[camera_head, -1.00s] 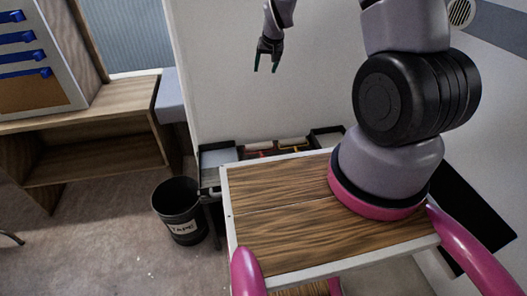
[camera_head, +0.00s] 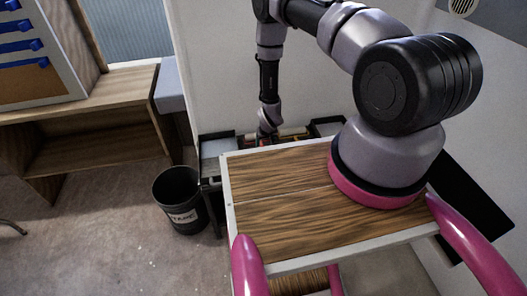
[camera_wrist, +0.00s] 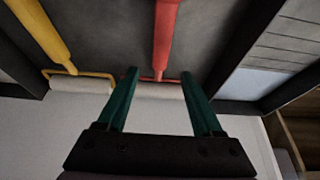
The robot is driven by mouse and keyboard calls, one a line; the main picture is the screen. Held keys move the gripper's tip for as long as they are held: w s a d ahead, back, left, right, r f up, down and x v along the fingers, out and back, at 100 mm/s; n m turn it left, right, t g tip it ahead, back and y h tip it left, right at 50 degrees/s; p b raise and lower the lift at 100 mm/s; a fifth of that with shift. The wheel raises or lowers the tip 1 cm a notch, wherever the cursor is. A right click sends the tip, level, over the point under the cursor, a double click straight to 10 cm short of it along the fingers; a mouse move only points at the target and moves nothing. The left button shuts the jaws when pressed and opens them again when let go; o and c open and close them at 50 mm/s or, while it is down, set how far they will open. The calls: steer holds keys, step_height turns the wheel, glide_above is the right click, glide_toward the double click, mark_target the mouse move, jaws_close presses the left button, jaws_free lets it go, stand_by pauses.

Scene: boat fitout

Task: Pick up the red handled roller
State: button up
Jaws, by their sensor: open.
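The red handled roller shows in the wrist view, with its red handle (camera_wrist: 165,32) running up from a white roller sleeve (camera_wrist: 160,91). It lies on a dark grey surface. My gripper (camera_wrist: 165,77) is open, its two green fingers on either side of the roller's lower part and its wire frame. I cannot tell how far the fingertips are from the roller, and the fingers touch nothing that I can make out. In the head view my arm reaches down behind the wooden top, and the gripper end is mostly hidden there.
A yellow handled roller (camera_wrist: 42,32) lies left of the red one in the wrist view. Dark raised walls (camera_wrist: 243,45) border the rollers' space. In the head view, a black bin (camera_head: 179,203) stands on the floor at left, near a wooden shelf unit (camera_head: 85,140).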

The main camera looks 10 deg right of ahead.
steer(key=x, duration=0.7)
steer(key=shift+f, duration=0.4)
jaws_close()
